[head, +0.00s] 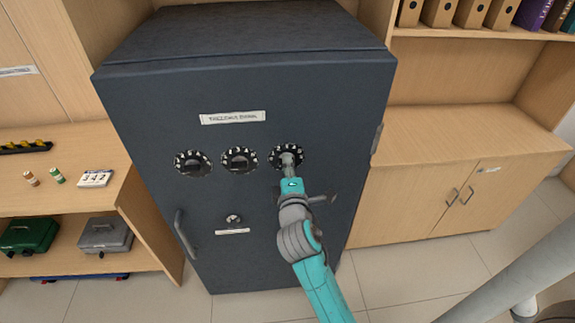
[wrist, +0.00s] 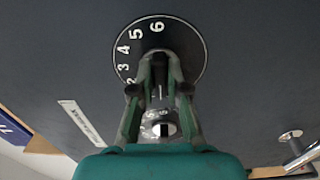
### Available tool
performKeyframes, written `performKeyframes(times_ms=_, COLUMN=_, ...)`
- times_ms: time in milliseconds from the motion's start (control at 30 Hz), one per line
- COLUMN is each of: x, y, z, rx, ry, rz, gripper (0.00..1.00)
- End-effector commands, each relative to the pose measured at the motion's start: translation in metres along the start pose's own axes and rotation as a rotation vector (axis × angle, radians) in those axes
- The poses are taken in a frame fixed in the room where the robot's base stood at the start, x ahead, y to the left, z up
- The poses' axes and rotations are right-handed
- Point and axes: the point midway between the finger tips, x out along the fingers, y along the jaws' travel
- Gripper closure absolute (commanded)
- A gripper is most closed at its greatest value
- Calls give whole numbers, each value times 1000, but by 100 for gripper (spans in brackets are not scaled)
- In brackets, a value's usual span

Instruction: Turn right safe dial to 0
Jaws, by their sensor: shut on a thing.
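The right safe dial (head: 274,154) is the rightmost of three black dials on the front of a dark blue-grey safe (head: 150,110). In the wrist view the dial (wrist: 190,50) shows white digits 2, 3, 4, 5 and 6 along its left and upper rim. No 0 can be made out. My gripper (head: 288,160) reaches the dial from below and is shut on its centre knob. In the wrist view my gripper's fingers (wrist: 160,68) cover the dial's middle and lower part, so the knob is mostly hidden.
The left dial (head: 193,163) and middle dial (head: 240,160) sit beside it, under a white label (head: 233,117). A bar handle (head: 186,234) is at the safe's lower left. A wooden shelf (head: 75,180) stands left, a low cabinet (head: 440,170) right.

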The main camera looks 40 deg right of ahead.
Motion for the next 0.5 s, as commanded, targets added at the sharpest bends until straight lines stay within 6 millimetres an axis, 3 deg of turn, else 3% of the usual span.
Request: performKeyframes(times_ms=500, x=0, y=-1, z=-1, rx=-36, ry=2, rz=-1, gripper=100)
